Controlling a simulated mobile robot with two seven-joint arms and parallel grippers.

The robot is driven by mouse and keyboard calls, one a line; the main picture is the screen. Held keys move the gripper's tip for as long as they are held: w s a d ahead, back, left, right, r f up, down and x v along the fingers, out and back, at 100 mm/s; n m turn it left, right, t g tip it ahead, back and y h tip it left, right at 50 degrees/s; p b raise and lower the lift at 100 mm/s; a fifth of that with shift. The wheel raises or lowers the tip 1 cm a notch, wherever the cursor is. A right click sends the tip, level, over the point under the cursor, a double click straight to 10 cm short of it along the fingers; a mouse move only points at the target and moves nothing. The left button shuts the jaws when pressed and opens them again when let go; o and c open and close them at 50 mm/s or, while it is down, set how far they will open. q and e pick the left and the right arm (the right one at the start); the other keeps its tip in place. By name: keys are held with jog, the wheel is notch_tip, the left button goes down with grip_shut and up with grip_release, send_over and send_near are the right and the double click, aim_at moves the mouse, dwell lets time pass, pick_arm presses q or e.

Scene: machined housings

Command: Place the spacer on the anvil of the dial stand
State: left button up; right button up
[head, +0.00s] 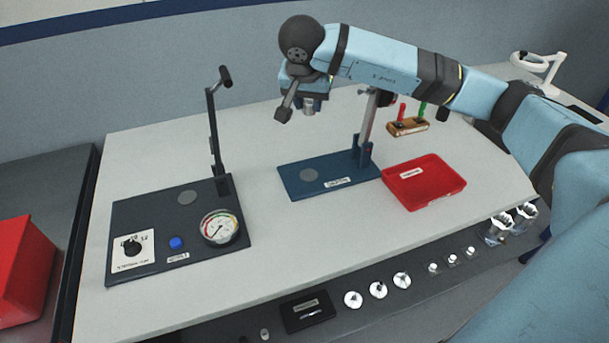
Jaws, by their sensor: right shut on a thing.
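The dial stand has a blue base plate (345,186) on the middle of the table, with an upright column (366,135) at its back right. Its anvil (309,175) is a bare grey disc on the left part of the plate. My right gripper (298,107) is above and behind the anvil in the picture, well clear of it. It is shut on a small grey metal piece, seemingly the spacer (308,107), mostly hidden by the gripper. The stand's upper part is partly hidden behind my right arm. My left gripper is not in view.
A dark fixture (150,215) with a gauge, knob and tall lever stands on the left. A red tray (423,182) is right of the stand, with a wooden block (408,127) behind. Several metal parts (378,289) lie along the front. A red bin (25,270) is far left.

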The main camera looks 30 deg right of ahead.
send_over(310, 172)
jog(key=s+a, duration=0.1)
notch_tip(310, 172, down, 14)
jog(key=shift+a, duration=0.1)
jog(key=shift+f, duration=2.4)
jog(key=shift+f, duration=0.1)
jog(key=shift+f+b, duration=0.15)
jog(key=shift+b, duration=0.2)
jog(key=o, duration=1)
jog(key=shift+r, duration=0.2)
